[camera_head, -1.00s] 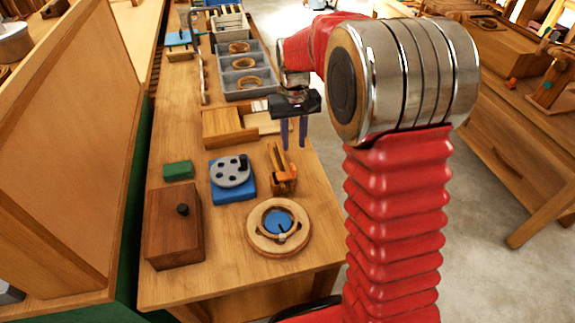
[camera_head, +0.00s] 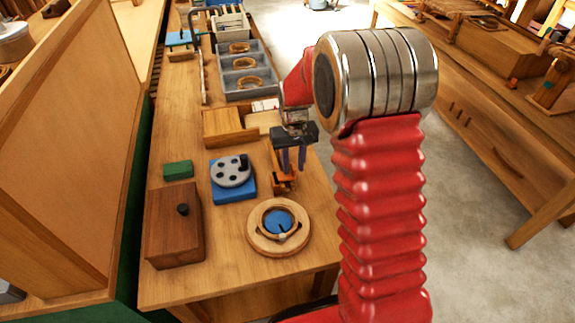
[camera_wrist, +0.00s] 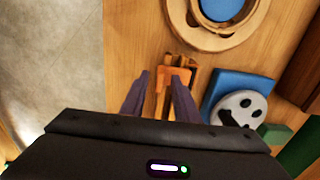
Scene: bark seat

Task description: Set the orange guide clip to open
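The orange guide clip (camera_head: 283,182) stands on the wooden bench near its right edge, partly hidden by my gripper in the head view. In the wrist view the clip (camera_wrist: 172,80) shows between and just beyond my fingers, with its orange top part over a wooden base. My gripper (camera_head: 291,170) points down at the clip. In the wrist view my gripper (camera_wrist: 159,80) has its two purple fingers apart, one on either side of the clip. I cannot tell whether the fingers touch it, or which setting the clip is in.
A blue base with a grey disc (camera_head: 232,172) stands left of the clip, and a round wooden ring with a blue centre (camera_head: 262,240) in front. A wooden box (camera_head: 172,228), a green block (camera_head: 178,169) and a grey tray (camera_head: 226,86) are also on the bench.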

